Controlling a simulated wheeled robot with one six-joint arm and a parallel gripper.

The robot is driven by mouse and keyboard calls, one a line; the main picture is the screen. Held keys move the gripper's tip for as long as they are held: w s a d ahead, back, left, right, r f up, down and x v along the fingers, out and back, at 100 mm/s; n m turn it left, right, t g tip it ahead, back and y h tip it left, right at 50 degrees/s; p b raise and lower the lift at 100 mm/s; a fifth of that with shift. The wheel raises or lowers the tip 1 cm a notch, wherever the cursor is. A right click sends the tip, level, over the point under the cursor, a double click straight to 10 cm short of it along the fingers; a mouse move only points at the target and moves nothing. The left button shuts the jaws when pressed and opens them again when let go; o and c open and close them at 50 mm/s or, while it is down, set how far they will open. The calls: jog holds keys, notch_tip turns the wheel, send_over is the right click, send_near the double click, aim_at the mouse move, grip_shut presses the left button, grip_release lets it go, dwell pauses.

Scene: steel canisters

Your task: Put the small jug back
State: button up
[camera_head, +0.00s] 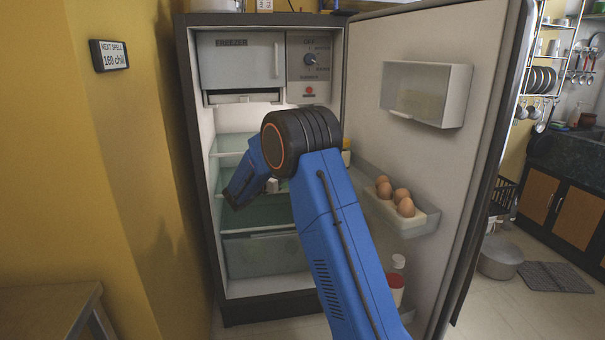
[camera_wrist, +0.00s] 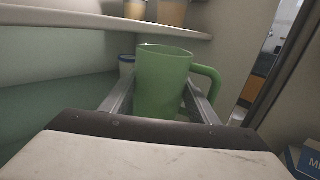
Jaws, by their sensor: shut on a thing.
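In the wrist view, a green jug (camera_wrist: 162,84) stands upright between the two fingers of my gripper (camera_wrist: 160,98), its handle (camera_wrist: 210,80) to the right. The gripper is shut on it. Pale fridge walls and a shelf surround it. The jug's base is hidden behind the gripper body, so I cannot tell whether it touches a surface. In the head view, the fridge (camera_head: 188,110) stands open and my blue arm reaches into it.
A pale container with a blue rim (camera_wrist: 126,66) is close behind the jug's left side. A shelf (camera_wrist: 90,19) with orange-filled vessels (camera_wrist: 172,12) is above. The open door (camera_head: 455,170) on the right bears eggs (camera_head: 402,200) and a red-labelled bottle (camera_head: 396,283). A yellow wall (camera_head: 150,150) is at left.

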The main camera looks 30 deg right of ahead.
jog(key=x, duration=1.3)
jog(key=shift+f, duration=1.8)
jog(key=o, duration=1.4)
jog(key=shift+f, duration=0.15)
jog(key=shift+s+a+r, duration=0.1)
jog(key=shift+a+r, duration=0.1)
jog(key=shift+a, duration=0.1)
jog(key=v, duration=1.1)
jog(key=shift+s, duration=0.15)
jog(key=shift+a, duration=0.1)
